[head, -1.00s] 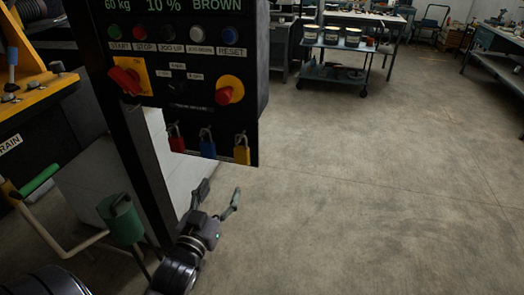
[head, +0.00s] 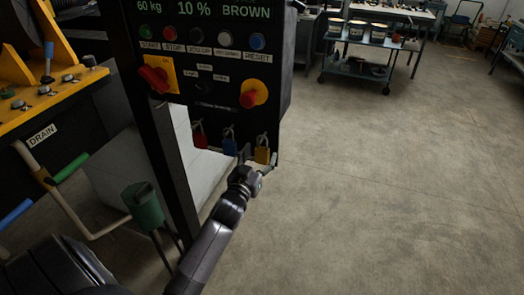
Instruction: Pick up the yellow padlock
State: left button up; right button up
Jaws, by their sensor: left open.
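The yellow padlock (head: 262,155) hangs at the lower right edge of the black control panel (head: 215,115), its shackle up. My left gripper (head: 258,162) is open just below and in front of it, with one finger on each side of the padlock's lower part. I cannot tell whether the fingers touch it. A blue padlock (head: 229,147) hangs to its left, and a red padlock (head: 200,140) hangs further left. My right gripper is not in view.
The panel carries a red switch (head: 155,78), a red emergency button (head: 249,99) and several small buttons. A green can-like container (head: 142,204) stands at the lower left by pipes with coloured grips. A cart (head: 355,70) stands at the back. The floor to the right is clear.

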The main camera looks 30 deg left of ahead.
pick_arm(q)
jog(key=shift+x, duration=1.2)
jog(key=shift+c, duration=0.5)
jog(key=c, duration=1.2)
